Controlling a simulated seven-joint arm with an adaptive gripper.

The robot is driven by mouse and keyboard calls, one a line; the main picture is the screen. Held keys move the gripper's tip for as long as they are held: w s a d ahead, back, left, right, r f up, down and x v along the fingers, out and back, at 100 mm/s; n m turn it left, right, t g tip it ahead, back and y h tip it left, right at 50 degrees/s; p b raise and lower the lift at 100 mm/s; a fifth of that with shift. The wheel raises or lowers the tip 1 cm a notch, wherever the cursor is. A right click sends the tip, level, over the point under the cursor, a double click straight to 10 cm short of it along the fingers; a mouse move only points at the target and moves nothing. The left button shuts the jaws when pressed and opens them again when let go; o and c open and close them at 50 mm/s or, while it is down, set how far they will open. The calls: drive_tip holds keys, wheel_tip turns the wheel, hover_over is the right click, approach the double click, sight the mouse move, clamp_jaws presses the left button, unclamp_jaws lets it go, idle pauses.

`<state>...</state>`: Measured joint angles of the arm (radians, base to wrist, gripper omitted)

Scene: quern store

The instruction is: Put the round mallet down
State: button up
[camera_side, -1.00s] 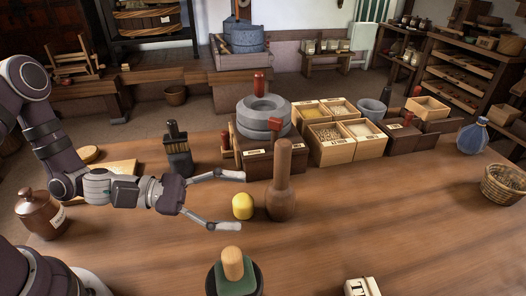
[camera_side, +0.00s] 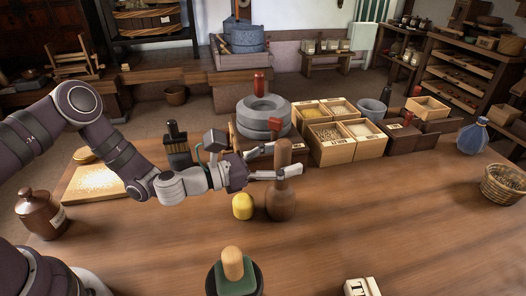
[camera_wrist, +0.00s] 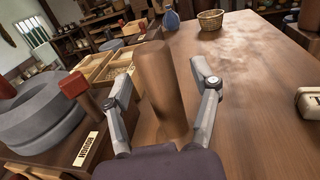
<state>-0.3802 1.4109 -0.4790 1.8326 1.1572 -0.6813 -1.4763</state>
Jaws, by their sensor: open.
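The round mallet (camera_side: 281,200) is a brown wooden club with a thick rounded body and a narrower handle on top. It stands upright on the wooden table in the side view. My gripper (camera_side: 289,165) is at the mallet's upper part, with its fingers on either side of it and its jaws open. In the wrist view the mallet (camera_wrist: 160,85) rises between the two grey fingers (camera_wrist: 165,90). A gap shows between the mallet and the right finger; contact on the left side is hard to tell.
A stone quern (camera_side: 262,115) with a red handle stands close behind the mallet. A yellow knob-shaped piece (camera_side: 242,207) is just left of the mallet's foot. Grain boxes (camera_side: 333,143) stand behind to the right.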

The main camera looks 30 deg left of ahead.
clamp_jaws()
idle(0.4)
